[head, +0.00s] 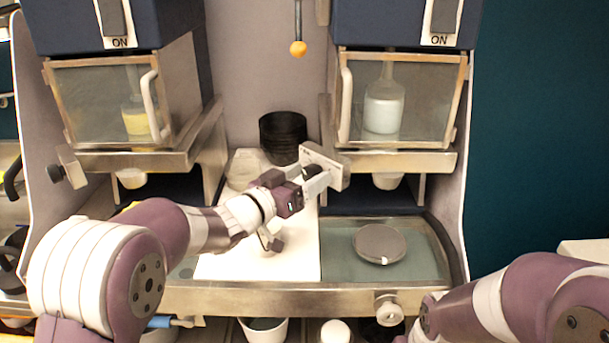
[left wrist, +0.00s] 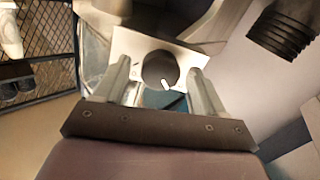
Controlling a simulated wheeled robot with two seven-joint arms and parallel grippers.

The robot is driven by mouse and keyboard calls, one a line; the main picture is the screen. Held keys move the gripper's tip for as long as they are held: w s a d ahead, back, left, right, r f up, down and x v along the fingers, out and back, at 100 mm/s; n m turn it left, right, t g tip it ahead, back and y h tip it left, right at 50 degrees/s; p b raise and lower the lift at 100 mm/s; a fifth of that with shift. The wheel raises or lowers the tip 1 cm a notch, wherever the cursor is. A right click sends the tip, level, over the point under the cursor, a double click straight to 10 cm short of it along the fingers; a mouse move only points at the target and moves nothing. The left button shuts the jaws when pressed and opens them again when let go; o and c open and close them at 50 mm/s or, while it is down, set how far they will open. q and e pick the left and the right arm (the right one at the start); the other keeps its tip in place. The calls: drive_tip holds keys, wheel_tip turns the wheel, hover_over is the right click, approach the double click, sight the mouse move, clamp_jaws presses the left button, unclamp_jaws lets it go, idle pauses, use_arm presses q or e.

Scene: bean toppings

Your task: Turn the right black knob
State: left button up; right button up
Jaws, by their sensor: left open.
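The right black knob (left wrist: 158,68) is a dark round disc with a small white mark at its lower edge, on a pale metal plate (left wrist: 188,58). In the head view the knob (head: 311,171) shows partly, on the plate at the left side of the right dispenser (head: 392,100). My left gripper (head: 314,181) is at the knob. In the left wrist view my open left gripper (left wrist: 160,76) has one finger on each side of the knob; contact cannot be told. My right arm shows at lower right, its gripper out of view.
The left dispenser (head: 122,95) has its own black knob (head: 55,173). A stack of black cups (head: 283,137) stands behind my left gripper. A white board (head: 250,262) lies below it. A round metal lid (head: 379,244) lies on the tray at right.

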use_arm(q)
drive_tip(key=shift+c, duration=0.3)
drive_tip(key=c, duration=1)
